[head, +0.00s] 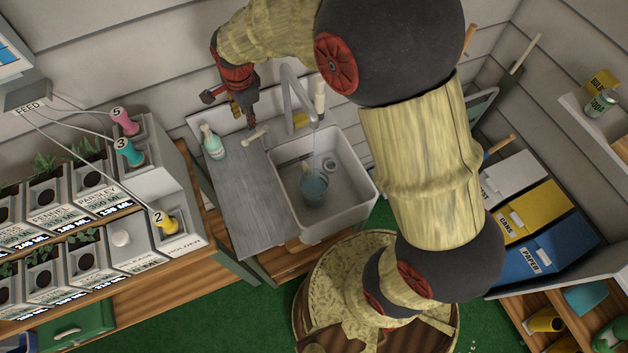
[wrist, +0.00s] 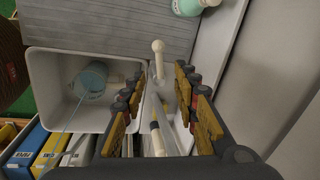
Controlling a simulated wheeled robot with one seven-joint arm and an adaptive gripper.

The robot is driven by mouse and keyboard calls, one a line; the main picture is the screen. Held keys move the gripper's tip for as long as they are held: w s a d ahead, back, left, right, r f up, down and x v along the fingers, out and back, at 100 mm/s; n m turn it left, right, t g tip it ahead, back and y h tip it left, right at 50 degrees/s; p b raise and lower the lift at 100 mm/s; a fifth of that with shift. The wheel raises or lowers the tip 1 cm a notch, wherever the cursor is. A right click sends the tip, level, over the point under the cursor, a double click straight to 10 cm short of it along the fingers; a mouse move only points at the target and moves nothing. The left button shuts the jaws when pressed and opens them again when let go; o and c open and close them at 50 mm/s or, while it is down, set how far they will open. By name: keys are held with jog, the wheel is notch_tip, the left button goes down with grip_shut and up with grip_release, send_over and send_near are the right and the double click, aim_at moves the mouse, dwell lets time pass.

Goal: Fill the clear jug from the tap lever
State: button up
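The clear jug (head: 314,189) stands in the white sink (head: 362,192), tinted blue; it also shows in the wrist view (wrist: 93,79). A thin stream of water (head: 313,152) runs from the tap's spout into it. How full it is cannot be told. The tap (head: 288,95) is grey and curved. Its lever (wrist: 158,55), with a pale round knob, sticks out over the counter side. My gripper (wrist: 161,76) is open, its fingers on either side of the lever's line, with the knob just beyond the tips. No contact shows.
The grey drainboard (head: 245,205) is left of the sink, with a pale green bottle (head: 212,142) at its back. A planter shelf (head: 110,280) stands at left. Coloured bins (head: 535,212) stand at right. A pale-handled brush (wrist: 157,140) is behind the tap.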

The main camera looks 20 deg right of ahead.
jog(key=b, duration=0.1)
send_near(258, 133)
jog(key=f, duration=0.3)
jog(key=w+f+b, duration=0.1)
jog(key=f, duration=0.4)
jog(key=shift+w+a, duration=0.3)
jog(key=shift+c, duration=0.7)
grip_shut()
